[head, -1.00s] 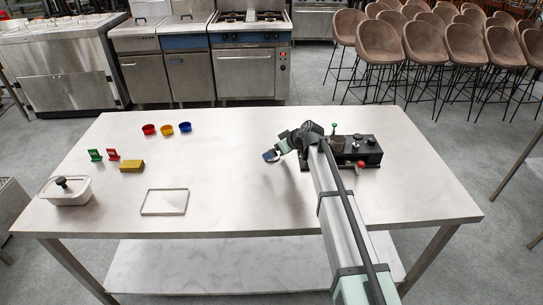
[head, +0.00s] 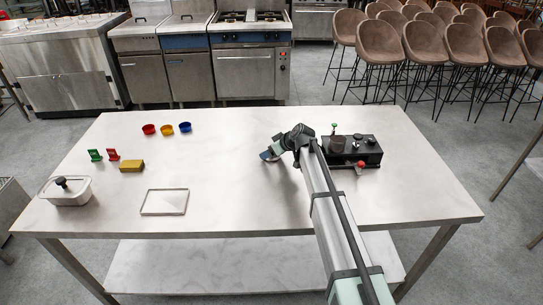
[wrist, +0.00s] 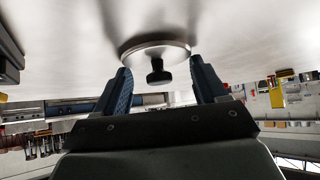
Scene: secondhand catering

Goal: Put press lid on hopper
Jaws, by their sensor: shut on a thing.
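In the wrist view, the press lid (wrist: 140,50) is a round pale disc with a black knob, between the two blue fingertips (wrist: 162,78). The head view hardly shows the lid, hidden by my gripper.
Red (head: 149,129), yellow (head: 168,128) and blue (head: 186,127) cups stand at the back left. The table's middle is clear.

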